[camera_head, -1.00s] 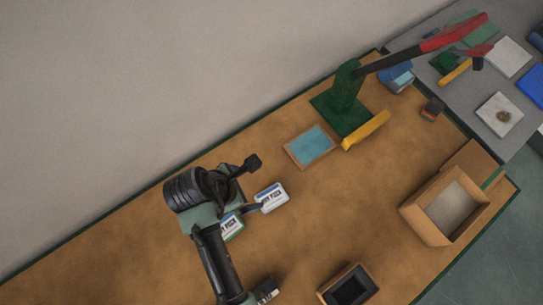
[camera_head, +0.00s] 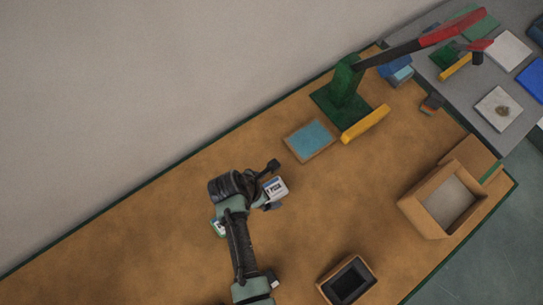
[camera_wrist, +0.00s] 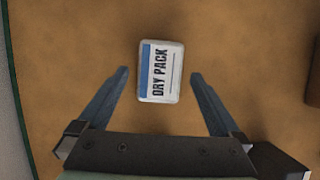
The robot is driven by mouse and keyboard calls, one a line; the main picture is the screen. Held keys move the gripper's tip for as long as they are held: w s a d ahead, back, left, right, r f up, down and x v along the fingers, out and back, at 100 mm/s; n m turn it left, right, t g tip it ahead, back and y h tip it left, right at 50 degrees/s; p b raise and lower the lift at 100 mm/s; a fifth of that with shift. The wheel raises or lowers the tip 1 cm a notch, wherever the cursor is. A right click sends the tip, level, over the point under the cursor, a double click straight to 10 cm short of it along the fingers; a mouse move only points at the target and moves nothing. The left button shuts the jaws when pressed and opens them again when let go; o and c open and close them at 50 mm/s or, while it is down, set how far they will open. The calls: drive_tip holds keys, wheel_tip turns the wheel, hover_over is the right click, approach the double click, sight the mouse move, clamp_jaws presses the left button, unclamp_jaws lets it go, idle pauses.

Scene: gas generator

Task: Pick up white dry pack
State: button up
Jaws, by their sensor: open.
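The white dry pack (camera_wrist: 161,71) lies flat on the brown table, with a blue stripe and the words DRY PACK on it. In the wrist view it sits between and slightly beyond the open fingertips of my gripper (camera_wrist: 158,73), with a gap on both sides. In the head view the pack (camera_head: 276,188) is partly hidden by my gripper (camera_head: 274,184) and wrist.
A blue-topped tray (camera_head: 310,139), a green press with a red handle (camera_head: 345,95) and a yellow bar (camera_head: 366,124) stand farther along the table (camera_head: 130,255). An open cardboard box (camera_head: 412,204) is at right, a dark open box (camera_head: 325,283) at the front.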

drive_tip(key=shift+x, duration=0.9)
drive_tip(key=shift+r, duration=0.1)
drive_tip(key=c, duration=1.3)
